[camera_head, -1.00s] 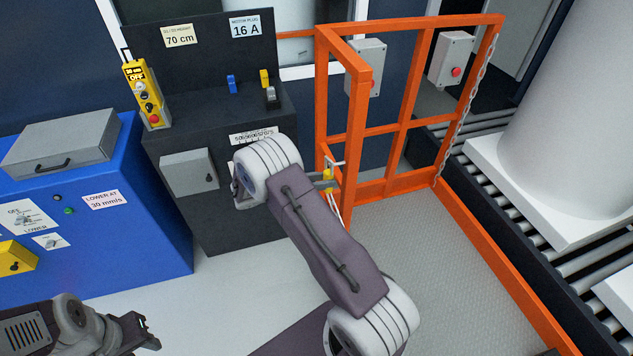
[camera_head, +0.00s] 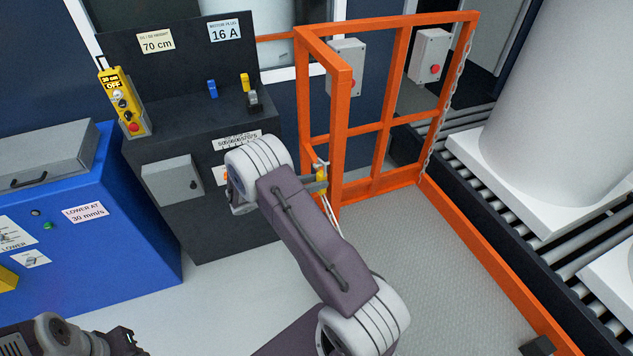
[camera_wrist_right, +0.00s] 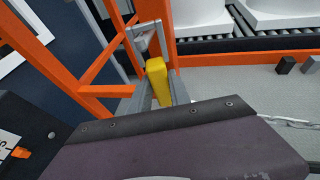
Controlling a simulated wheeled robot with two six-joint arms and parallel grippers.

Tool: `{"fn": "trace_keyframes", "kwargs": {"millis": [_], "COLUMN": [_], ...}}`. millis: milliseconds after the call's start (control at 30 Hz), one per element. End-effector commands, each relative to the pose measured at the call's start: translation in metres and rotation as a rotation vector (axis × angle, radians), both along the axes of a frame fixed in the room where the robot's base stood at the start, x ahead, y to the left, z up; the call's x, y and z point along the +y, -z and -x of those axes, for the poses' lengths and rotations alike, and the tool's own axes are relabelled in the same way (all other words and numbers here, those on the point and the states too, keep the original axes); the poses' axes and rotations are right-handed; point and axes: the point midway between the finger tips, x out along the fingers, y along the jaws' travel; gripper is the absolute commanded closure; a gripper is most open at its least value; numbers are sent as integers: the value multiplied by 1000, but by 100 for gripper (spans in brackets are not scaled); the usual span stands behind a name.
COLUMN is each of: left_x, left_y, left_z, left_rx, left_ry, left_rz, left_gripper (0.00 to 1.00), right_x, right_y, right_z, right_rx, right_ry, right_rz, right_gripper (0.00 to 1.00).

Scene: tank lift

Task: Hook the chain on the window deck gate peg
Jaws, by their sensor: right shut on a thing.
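The orange gate frame (camera_head: 338,150) stands behind my right arm. My right gripper (camera_head: 321,183) is beside its near post, shut on a small yellow piece (camera_wrist_right: 158,80), which also shows in the head view. In the right wrist view a grey bracket (camera_wrist_right: 139,38) on the orange post lies just beyond the yellow piece; I cannot tell whether they touch. Pale strands hang below the gripper in the head view. A chain (camera_head: 441,105) hangs down the gate's far right post, and links (camera_wrist_right: 297,123) show in the wrist view. My left gripper (camera_head: 120,342) is low at the left, partly cut off.
A black console (camera_head: 215,225) with a yellow pendant (camera_head: 122,103) stands left of the gate, beside a blue cabinet (camera_head: 120,255). A roller conveyor (camera_head: 590,255) with white tanks (camera_head: 545,110) runs along the right. The grey deck floor (camera_head: 440,270) is mostly clear.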

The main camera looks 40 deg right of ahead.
Motion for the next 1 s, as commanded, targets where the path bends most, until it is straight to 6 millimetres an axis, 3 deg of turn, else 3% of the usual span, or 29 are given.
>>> {"fn": "trace_keyframes", "kwargs": {"millis": [67, 100, 200, 567, 800, 1000], "left_x": [0, 0, 0, 0, 0, 0], "left_y": [0, 0, 0, 0, -1, -1], "left_z": [0, 0, 0, 0, 0, 0], "left_rx": [0, 0, 0, 0, 0, 0], "left_ry": [0, 0, 0, 0, 0, 0], "left_rz": [0, 0, 0, 0, 0, 0], "left_gripper": [64, 64, 64, 64, 64, 64], "right_x": [0, 0, 0, 6, 55, 82], "right_y": [0, 0, 0, -2, -20, -30], "right_z": [0, 0, 0, -1, -4, -4], "right_rx": [0, 0, 0, -1, -3, -1], "right_ry": [0, 0, 0, -2, -4, -2], "right_rz": [1, 1, 1, 0, 0, 0], "right_gripper": [100, 74, 51, 51, 51, 51]}}
